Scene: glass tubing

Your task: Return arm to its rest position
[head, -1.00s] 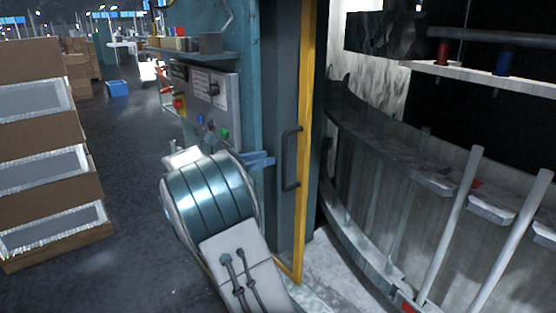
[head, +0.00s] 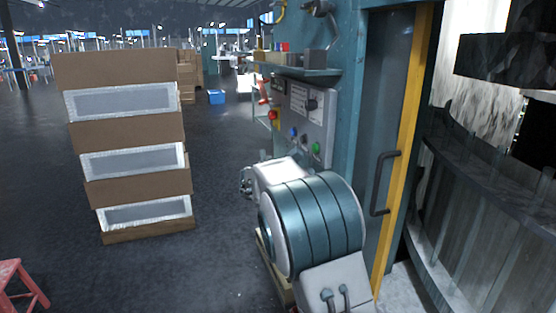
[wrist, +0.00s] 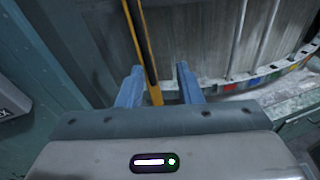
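My gripper (wrist: 160,86) shows in the wrist view with its two blue fingers spread apart. Nothing is between the fingertips; the yellow door edge (wrist: 145,50) and the curved grey rack show beyond them. In the head view my arm is folded in front of the teal machine (head: 345,95), near its control panel (head: 305,110). My gripper is hidden behind the arm there.
The yellow-edged door with a dark handle (head: 383,183) is close to the right of my arm. The curved rack (head: 470,190) holds upright glass tubes at right. Stacked brown boxes (head: 125,130) stand at left, with a red stool (head: 18,285). The dark floor between is clear.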

